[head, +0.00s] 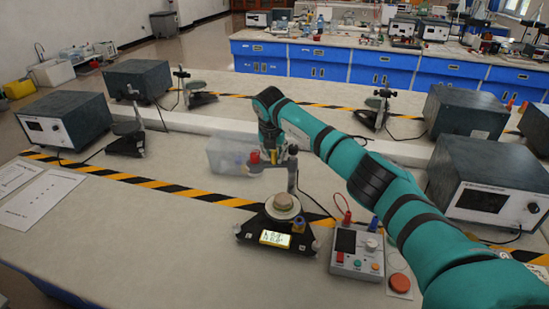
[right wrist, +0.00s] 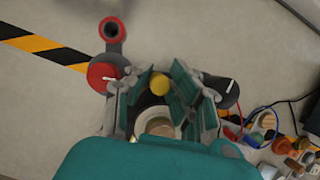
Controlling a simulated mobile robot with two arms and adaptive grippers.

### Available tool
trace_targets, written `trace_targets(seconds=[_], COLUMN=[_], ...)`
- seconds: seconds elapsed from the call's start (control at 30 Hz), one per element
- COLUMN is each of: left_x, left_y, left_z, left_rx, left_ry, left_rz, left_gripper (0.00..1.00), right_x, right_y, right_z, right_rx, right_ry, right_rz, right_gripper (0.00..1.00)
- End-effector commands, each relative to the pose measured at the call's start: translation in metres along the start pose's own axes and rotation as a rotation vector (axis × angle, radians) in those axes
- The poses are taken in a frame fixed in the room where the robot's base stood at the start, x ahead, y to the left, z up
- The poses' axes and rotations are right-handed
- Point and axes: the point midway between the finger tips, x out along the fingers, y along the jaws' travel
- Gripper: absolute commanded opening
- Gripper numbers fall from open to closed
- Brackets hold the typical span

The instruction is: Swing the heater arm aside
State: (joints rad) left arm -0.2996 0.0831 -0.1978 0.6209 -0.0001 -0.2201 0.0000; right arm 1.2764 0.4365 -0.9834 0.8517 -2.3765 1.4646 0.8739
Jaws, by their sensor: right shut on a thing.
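The heater arm (head: 271,163) is a short bar with a red knob (head: 255,157) at its left end. It reaches from a grey post (head: 292,180) at its right, above a dark stand with a lit yellow display (head: 275,239). A round tan piece (head: 284,201) sits on the stand's pale plate. My right gripper (head: 278,152) comes down from above and is shut on the heater arm; its fingers hide much of the bar. In the right wrist view, a yellow knob (right wrist: 160,84) shows between the teal finger pads, with the red knob (right wrist: 102,75) at left. My left gripper is out of view.
A meter box with leads (head: 357,250) stands right of the stand, beside an orange disc (head: 400,282). A clear box (head: 229,153) stands behind to the left. Dark instrument boxes (head: 487,185) stand at the right.

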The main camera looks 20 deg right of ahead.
Motion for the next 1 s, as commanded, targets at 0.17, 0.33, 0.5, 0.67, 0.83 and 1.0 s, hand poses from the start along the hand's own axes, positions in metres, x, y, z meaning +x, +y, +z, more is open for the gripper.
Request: trace_targets(seconds=[0.17,0.33,0.5,0.67,0.83,1.0], left_x=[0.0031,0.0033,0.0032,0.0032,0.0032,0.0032], left_y=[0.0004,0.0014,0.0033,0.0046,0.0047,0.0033], left_z=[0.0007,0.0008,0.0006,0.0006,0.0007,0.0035], left_rx=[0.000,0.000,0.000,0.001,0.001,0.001], left_ry=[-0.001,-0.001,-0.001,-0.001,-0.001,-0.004], left_rz=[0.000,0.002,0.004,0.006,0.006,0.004], left_gripper=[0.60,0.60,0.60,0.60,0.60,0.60], right_x=[-0.0004,-0.0006,-0.0008,-0.0009,-0.0001,-0.0028], right_y=[0.0014,0.0011,0.0009,0.0008,0.0006,0.0007], right_z=[0.0030,0.0038,0.0040,0.0041,0.0032,0.0032], right_rx=[0.030,0.039,0.039,0.039,0.038,0.037], right_ry=[-0.005,-0.005,-0.005,-0.005,-0.003,-0.002], right_rz=[-0.010,-0.013,-0.013,-0.013,-0.014,-0.014], right_gripper=[0.00,0.00,0.00,0.26,0.28,0.28])
